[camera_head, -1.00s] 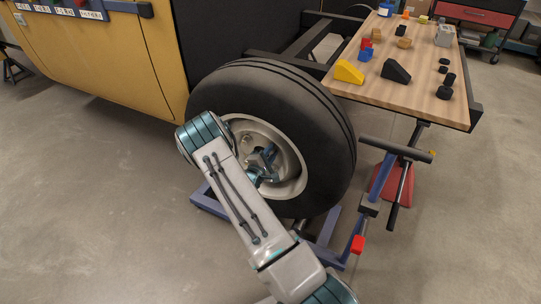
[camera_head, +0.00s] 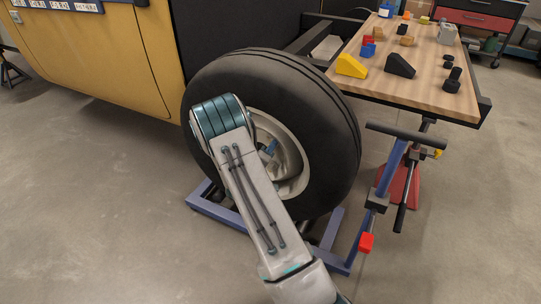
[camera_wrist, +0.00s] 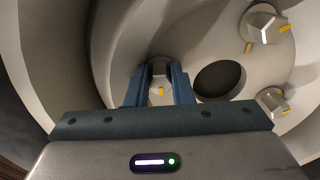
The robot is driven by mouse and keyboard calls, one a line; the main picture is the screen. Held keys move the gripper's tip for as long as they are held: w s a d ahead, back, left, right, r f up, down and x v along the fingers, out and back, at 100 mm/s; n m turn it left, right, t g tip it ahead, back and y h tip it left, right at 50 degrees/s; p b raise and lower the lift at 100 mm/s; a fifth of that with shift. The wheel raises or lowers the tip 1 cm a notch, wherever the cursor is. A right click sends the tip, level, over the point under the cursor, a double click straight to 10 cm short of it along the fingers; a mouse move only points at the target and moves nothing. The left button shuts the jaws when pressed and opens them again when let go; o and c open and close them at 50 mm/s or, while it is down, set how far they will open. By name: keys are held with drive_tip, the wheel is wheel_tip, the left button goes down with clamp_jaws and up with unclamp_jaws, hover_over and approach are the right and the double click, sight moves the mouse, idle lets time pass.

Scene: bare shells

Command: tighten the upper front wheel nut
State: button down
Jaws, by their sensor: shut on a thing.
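The big black tyre (camera_head: 330,110) stands upright with its pale rim (camera_head: 288,165) facing me. In the wrist view, my gripper (camera_wrist: 160,86) has its two blue-grey fingers on either side of a metal wheel nut (camera_wrist: 159,69) and is shut on it. Two other nuts with yellow marks sit on the wheel, one at upper right (camera_wrist: 263,27) and one at right (camera_wrist: 271,100). In the head view my arm covers much of the hub and hides the gripper's hold.
A dark round hole (camera_wrist: 219,79) lies right of the held nut. A blue stand with a black bar and red-tipped lever (camera_head: 367,242) stands right of the wheel. A wooden bench (camera_head: 420,88) with blocks is behind it. A yellow body panel (camera_head: 100,60) is at left. The floor at left is clear.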

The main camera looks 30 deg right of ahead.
drive_tip(key=shift+f+m+b, duration=0.15)
drive_tip(key=shift+m+b, duration=0.45)
drive_tip(key=shift+b, duration=0.1)
drive_tip(key=shift+m, duration=0.3)
drive_tip(key=c, duration=1.3)
unclamp_jaws()
drive_tip(key=shift+o, duration=0.2)
drive_tip(key=p+v, duration=0.2)
drive_tip(key=v, duration=1.2)
drive_tip(key=shift+p, duration=0.35)
drive_tip(key=shift+d, duration=0.1)
